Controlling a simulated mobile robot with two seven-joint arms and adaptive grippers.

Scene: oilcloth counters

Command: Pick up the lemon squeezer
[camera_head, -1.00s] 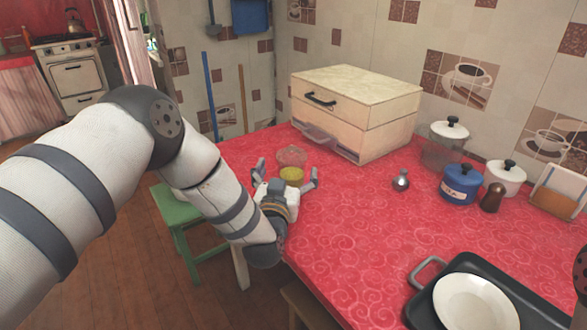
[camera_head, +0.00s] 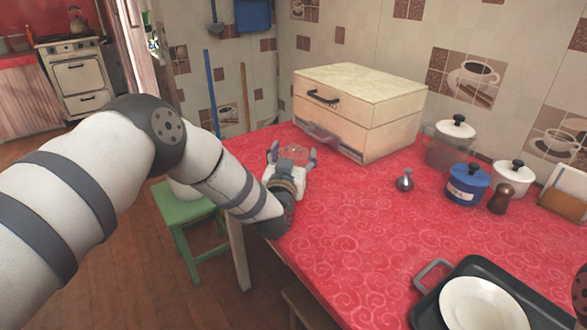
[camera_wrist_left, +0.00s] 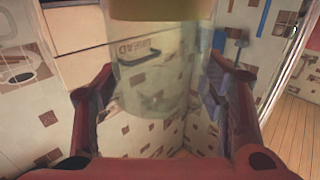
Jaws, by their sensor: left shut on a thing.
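The lemon squeezer (camera_head: 295,152) shows in the head view as a clear, pinkish piece above the red table, between the fingers of my left gripper (camera_head: 293,156). In the left wrist view, where the room appears upside down, the squeezer is a clear glass cylinder (camera_wrist_left: 153,80) with an olive-yellow part along the top edge of the picture. The left gripper (camera_wrist_left: 165,95) is shut on it, one finger on each side. In the head view the hand hides its lower part. My right gripper is not in view.
A cream bread box (camera_head: 352,115) stands behind the gripper. A small metal shaker (camera_head: 404,180), a blue pot (camera_head: 466,186), a white pot (camera_head: 512,177) and a brown mill (camera_head: 499,200) stand to the right. A dark tray (camera_head: 455,285) holds a white plate (camera_head: 482,305). The table's middle is clear.

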